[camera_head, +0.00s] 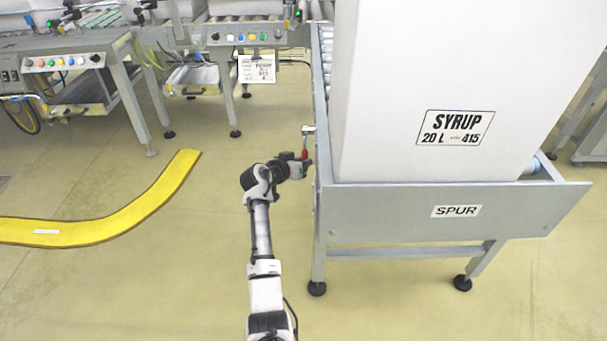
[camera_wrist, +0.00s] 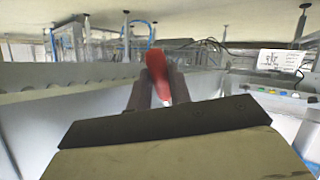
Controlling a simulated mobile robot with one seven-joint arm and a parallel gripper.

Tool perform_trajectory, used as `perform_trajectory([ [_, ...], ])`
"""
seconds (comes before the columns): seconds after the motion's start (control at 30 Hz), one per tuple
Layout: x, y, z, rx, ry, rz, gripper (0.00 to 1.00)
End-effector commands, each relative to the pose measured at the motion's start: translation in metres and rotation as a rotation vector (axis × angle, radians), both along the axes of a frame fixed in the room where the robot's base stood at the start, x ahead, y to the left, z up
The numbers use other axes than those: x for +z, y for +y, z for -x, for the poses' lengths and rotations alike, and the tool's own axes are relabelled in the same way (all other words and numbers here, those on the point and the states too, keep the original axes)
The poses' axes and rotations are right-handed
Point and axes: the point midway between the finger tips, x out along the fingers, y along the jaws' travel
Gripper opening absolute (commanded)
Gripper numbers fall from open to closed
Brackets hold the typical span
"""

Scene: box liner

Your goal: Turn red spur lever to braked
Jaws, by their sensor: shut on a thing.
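The red spur lever (camera_head: 305,150) sticks out at the left side of the spur conveyor frame, below a grey pivot (camera_head: 308,130). In the wrist view the red lever (camera_wrist: 158,72) stands between the two fingers. My gripper (camera_wrist: 155,95) is shut on the red lever; in the head view my gripper (camera_head: 303,168) is at the lever's lower part, close beside the frame. The spur conveyor (camera_head: 400,230) carries a "SPUR" label (camera_head: 456,211). The braked marking is not visible.
A large white box (camera_head: 400,95) marked "SYRUP 20 L" stands on the spur rollers. A yellow floor strip (camera_head: 150,203) curves at the left. Control benches (camera_head: 75,62) stand at the back left.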

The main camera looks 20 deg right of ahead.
Motion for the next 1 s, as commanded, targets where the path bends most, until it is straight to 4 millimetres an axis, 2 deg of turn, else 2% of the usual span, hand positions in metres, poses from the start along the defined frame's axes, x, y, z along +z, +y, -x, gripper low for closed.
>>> perform_trajectory([
  [0.2, -0.0011, 0.0005, -0.0071, 0.002, -0.022, 0.006, 0.0],
  [0.63, 0.0003, 0.0005, -0.0081, 0.002, -0.025, 0.007, 0.0],
  [0.67, 0.0002, 0.0005, -0.0081, 0.002, -0.025, 0.007, 0.24],
  [0.7, 0.0002, 0.0005, -0.0081, 0.002, -0.025, 0.007, 0.29],
  [1.0, 0.0004, 0.0016, -0.0066, 0.001, -0.024, 0.007, 0.29],
])
